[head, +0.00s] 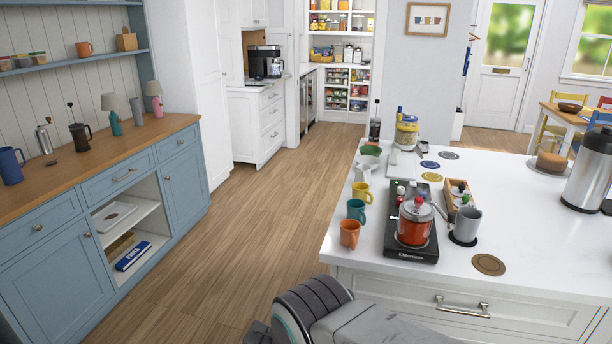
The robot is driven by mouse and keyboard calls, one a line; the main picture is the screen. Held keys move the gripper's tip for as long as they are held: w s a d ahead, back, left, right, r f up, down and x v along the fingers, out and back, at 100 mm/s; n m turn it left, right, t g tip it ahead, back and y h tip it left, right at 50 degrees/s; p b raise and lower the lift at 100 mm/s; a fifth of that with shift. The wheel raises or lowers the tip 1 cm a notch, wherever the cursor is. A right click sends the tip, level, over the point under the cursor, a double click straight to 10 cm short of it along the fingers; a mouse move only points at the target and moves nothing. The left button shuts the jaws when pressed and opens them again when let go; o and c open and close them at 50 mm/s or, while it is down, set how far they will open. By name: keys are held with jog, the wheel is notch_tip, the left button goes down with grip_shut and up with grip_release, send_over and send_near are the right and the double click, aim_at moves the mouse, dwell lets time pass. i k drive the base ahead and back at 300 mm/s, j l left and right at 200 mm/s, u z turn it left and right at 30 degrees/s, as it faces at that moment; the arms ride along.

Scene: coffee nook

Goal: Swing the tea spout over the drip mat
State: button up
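A glass pot of orange-red tea (413,232) with a red knob stands on a black scale-like base (409,249) near the front of the white island. I cannot clearly make out its spout. A tall steel dispenser (590,172) stands at the island's right edge, partly cut off, with a dark part low on its right. A grey mug (467,224) stands on a dark round mat (462,241) right of the pot. A bare brown round mat (489,264) lies nearer the front edge. I cannot tell which is the drip mat. My gripper is not in view; part of my arm shows at bottom.
Yellow (362,192), teal (356,210) and orange (349,234) mugs line the island's left edge. A wooden caddy (459,194) stands behind the grey mug. The island top (550,235) is clear at front right. A blue cabinet (132,195) stands left across the open floor.

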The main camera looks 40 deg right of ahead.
aim_at(450, 219)
jog(key=z, duration=1.95)
